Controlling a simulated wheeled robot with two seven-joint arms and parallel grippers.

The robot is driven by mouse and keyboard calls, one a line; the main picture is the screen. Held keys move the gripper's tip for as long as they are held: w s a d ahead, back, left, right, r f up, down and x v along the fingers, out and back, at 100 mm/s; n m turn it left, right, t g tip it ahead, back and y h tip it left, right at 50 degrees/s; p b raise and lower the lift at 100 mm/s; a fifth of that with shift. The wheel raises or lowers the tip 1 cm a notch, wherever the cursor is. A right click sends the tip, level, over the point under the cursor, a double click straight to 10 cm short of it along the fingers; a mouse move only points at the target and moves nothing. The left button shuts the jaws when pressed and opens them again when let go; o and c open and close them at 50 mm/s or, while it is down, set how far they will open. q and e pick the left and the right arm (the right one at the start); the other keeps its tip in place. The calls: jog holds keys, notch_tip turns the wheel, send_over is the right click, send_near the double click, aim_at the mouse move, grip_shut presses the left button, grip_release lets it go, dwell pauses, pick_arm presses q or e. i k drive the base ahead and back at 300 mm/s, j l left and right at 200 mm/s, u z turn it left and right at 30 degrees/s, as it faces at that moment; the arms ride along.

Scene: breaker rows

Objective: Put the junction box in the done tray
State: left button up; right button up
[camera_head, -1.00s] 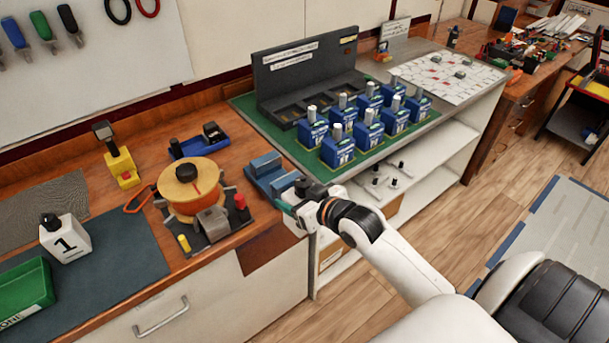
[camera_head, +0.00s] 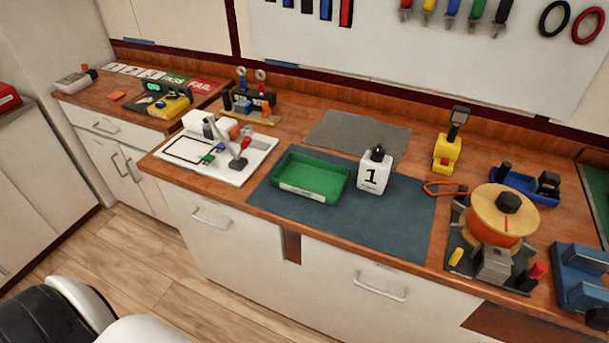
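The junction box looks to be the white box (camera_head: 374,174) marked "1" with a black knob on top. It stands upright on the dark blue-grey mat (camera_head: 400,218). The done tray looks to be the green tray (camera_head: 316,168) on the same mat, just left of the white box; its front label is too small to read. The tray is empty, and the box is outside it, close to its right end. Neither of my grippers shows in this view; only a white and black part of my body is at the bottom left.
Right of the mat are an orange spool on a stand (camera_head: 498,213), a yellow tool (camera_head: 447,150), an orange carabiner (camera_head: 445,189) and a blue vise (camera_head: 580,275). Left is a white board with a fixture (camera_head: 217,147). A grey mesh mat (camera_head: 357,133) lies behind the box.

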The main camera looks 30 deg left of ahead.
aim_at(311, 181)
jog(key=j, duration=2.5)
jog(key=i+j, duration=0.55)
jog(key=j, duration=0.2)
